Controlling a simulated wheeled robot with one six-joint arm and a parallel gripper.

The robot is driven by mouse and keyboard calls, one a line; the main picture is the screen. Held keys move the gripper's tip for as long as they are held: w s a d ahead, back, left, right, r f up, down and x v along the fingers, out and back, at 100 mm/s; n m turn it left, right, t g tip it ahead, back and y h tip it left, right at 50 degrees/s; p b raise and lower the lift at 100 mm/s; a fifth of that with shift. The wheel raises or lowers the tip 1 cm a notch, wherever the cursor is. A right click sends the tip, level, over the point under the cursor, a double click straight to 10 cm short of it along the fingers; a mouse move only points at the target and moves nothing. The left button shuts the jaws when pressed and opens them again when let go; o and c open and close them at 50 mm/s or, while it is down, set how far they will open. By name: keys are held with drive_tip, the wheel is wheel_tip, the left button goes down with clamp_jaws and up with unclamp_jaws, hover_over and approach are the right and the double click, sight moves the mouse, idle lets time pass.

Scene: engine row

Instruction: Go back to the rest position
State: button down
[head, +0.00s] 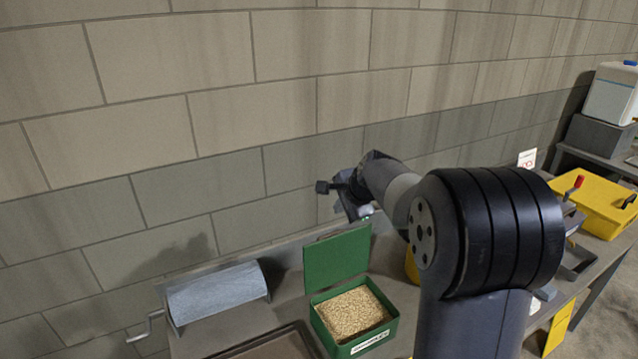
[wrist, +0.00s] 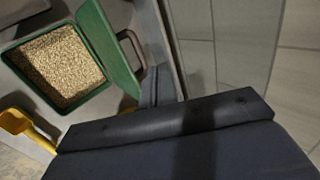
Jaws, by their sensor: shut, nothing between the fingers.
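My gripper (head: 345,192) shows in the head view as a small dark shape at the far end of my raised arm. It is in front of the block wall, above and behind the green box, with its fingers shut and nothing held. It touches nothing that I can see. My large dark arm joint covers the middle right of the head view and hides part of the bench. In the wrist view, a broad dark part of my own body fills the bottom, and the fingertips cannot be made out.
An open green box (head: 354,314) of tan granules stands on the bench; it also shows in the wrist view (wrist: 88,15). A yellow tray (head: 603,205) is at right. The block wall (head: 290,110) runs close behind.

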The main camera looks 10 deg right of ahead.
drive_tip(key=shift+f, duration=0.1)
drive_tip(key=w+f+b, duration=0.3)
drive_tip(key=f+b, duration=0.3)
drive_tip(key=f, duration=0.3)
drive_tip(key=shift+a+f, duration=0.15)
drive_tip(key=shift+a, duration=0.3)
